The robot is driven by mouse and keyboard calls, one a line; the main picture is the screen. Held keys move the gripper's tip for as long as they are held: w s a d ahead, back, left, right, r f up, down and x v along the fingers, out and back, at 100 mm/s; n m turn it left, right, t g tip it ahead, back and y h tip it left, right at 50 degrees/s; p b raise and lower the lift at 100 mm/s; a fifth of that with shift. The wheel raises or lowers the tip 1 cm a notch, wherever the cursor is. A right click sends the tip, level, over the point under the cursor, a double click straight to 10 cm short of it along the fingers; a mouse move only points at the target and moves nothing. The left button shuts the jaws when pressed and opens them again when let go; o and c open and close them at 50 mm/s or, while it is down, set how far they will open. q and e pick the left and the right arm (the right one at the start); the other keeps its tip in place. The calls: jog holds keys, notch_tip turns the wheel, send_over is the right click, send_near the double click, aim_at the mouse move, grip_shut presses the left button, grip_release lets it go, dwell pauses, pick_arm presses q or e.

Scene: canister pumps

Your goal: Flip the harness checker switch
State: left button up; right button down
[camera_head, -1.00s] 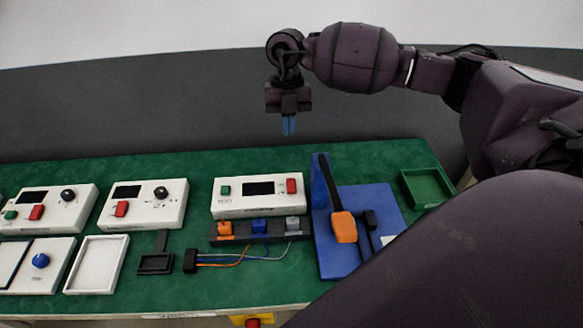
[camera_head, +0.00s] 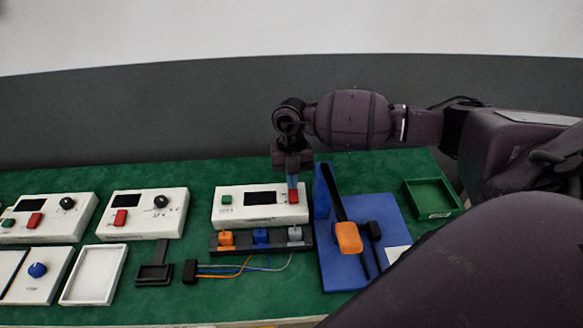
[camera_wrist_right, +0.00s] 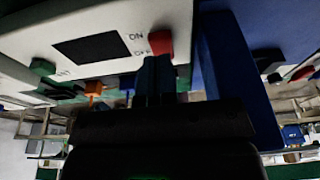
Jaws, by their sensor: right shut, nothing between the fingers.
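The harness checker (camera_head: 235,212) is a white box with a dark screen (camera_head: 260,198), a green button (camera_head: 227,199) and a red switch (camera_head: 294,197). My right gripper (camera_head: 292,184) is shut and empty, pointing down with its blue fingertips at the red switch. In the right wrist view the fingertips (camera_wrist_right: 157,66) reach the near side of the red switch (camera_wrist_right: 160,42), beside the ON and OFF lettering. I cannot tell for certain whether they touch it. My left gripper is not in view.
A black connector strip with orange, blue and grey plugs (camera_head: 295,234) lies in front of the checker. A blue fixture (camera_head: 340,270) with an upright wall stands close on the right. A green tray (camera_head: 432,198) lies further right. Other white boxes (camera_head: 145,213) stand to the left.

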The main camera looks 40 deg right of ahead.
jog(key=shift+f, duration=0.5)
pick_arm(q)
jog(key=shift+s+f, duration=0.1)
pick_arm(e)
jog(key=shift+f, duration=0.1)
jog(key=shift+w+d+f+g+y+b, duration=0.15)
jog(key=shift+w+f+g+y+b, duration=0.15)
jog(key=shift+f+g+b, duration=0.15)
jog(key=shift+f+g, duration=0.15)
jog(key=shift+g, duration=0.2)
jog(key=shift+w+d+y, duration=0.1)
jog(key=shift+y, duration=0.2)
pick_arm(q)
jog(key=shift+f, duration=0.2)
pick_arm(e)
jog(key=shift+f, duration=0.15)
